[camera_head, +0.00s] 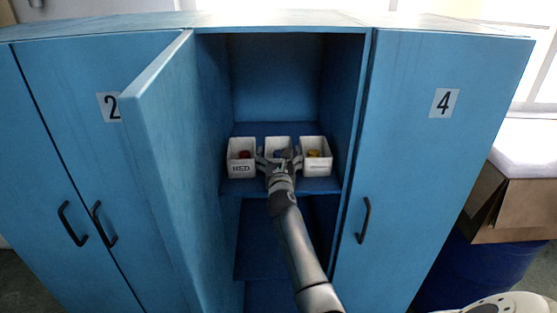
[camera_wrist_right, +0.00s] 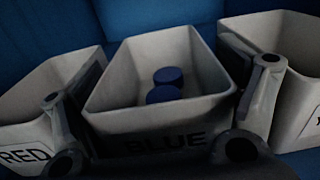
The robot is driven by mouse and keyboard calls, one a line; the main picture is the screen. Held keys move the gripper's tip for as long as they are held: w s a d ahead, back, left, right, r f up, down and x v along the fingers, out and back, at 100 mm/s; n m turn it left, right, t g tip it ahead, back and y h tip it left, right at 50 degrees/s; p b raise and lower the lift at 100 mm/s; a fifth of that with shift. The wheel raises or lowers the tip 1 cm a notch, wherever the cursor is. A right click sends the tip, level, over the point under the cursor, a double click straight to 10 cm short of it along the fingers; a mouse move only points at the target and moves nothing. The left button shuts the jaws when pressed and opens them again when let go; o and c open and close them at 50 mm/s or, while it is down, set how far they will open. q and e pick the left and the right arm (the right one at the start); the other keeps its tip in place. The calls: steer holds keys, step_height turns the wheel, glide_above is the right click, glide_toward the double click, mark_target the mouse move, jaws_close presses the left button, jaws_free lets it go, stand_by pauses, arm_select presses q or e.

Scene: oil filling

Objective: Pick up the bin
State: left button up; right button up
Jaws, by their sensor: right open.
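Three white bins stand side by side on a shelf inside the open blue locker. The middle bin (camera_head: 278,144) is labelled BLUE in the right wrist view (camera_wrist_right: 165,125) and holds two blue round-topped items (camera_wrist_right: 166,84). The left bin (camera_head: 241,170) is labelled RED and holds something red. The right bin (camera_head: 316,168) holds something yellow. My right gripper (camera_head: 279,158) is open at the front of the middle bin. In the right wrist view its fingers (camera_wrist_right: 155,115) stand on either side of that bin; whether they touch it is unclear. My left gripper is not in view.
The open locker door (camera_head: 160,150) stands out to the left of my arm. Closed door 4 (camera_head: 410,170) is on the right. The shelf (camera_head: 255,186) has little room around the bins. A cardboard box (camera_head: 513,210) stands on a blue drum at the far right.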

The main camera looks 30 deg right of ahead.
steer(key=c, duration=0.8)
steer(key=shift+c, duration=0.3)
steer(key=shift+r, duration=0.15)
